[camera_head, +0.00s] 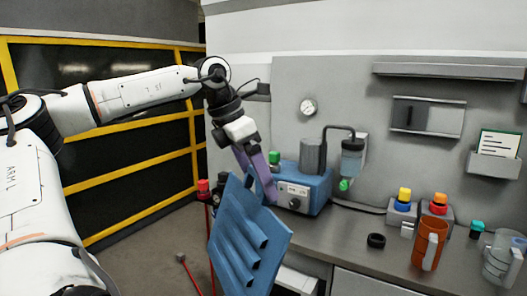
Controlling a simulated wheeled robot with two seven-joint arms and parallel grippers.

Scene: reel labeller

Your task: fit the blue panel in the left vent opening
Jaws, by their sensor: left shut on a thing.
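The blue panel (247,243) has several raised louvres and hangs tilted in front of the bench's left end. My left gripper (258,183) has purple fingers pointing down and is shut on the panel near its upper edge. The exact contact between fingers and panel is partly hidden. I cannot make out the left vent opening in this view. My right gripper is not in view.
A blue machine (318,190) with a grey motor stands on the grey bench (372,253) just behind the panel. An orange mug (428,247), a glass jug (498,262) and button boxes stand at the right. A yellow-framed dark barrier (130,165) is at left.

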